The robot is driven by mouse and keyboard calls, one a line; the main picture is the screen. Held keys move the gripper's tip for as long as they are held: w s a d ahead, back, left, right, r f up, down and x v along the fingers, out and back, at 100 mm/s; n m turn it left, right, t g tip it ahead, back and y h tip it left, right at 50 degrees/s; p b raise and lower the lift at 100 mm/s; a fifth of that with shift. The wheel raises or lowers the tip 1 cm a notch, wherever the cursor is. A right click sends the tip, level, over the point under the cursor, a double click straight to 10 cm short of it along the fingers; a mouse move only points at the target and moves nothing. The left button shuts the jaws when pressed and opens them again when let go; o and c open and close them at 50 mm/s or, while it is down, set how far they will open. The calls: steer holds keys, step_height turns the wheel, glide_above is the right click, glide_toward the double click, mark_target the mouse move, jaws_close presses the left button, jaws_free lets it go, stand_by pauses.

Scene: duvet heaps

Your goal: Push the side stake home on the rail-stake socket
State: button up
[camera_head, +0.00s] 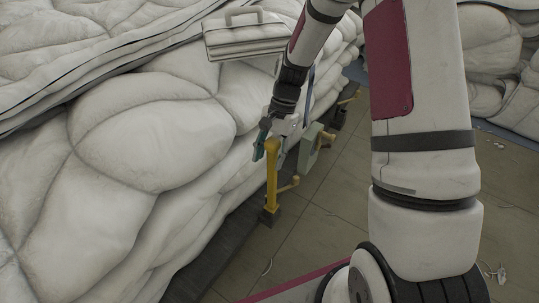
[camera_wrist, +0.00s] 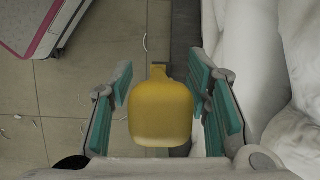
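The side stake is a yellow upright post (camera_head: 271,180) beside the white duvet heap in the head view, with its foot at a dark socket (camera_head: 269,216) on the floor-level rail. How deep it sits in the socket cannot be told. My gripper (camera_head: 267,143) points down at the stake's top, its teal-padded fingers apart. In the wrist view the rounded yellow top of the stake (camera_wrist: 160,112) lies between the two open fingers of my gripper (camera_wrist: 163,85). I cannot tell whether a pad touches it. The socket is hidden there.
The white duvet heap (camera_head: 150,130) rises close on the left. A white case (camera_head: 245,38) lies on the heap. Tiled floor (camera_head: 325,205) is open to the right.

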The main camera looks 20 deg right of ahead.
steer(key=v, duration=1.2)
steer(key=shift+a, duration=0.1)
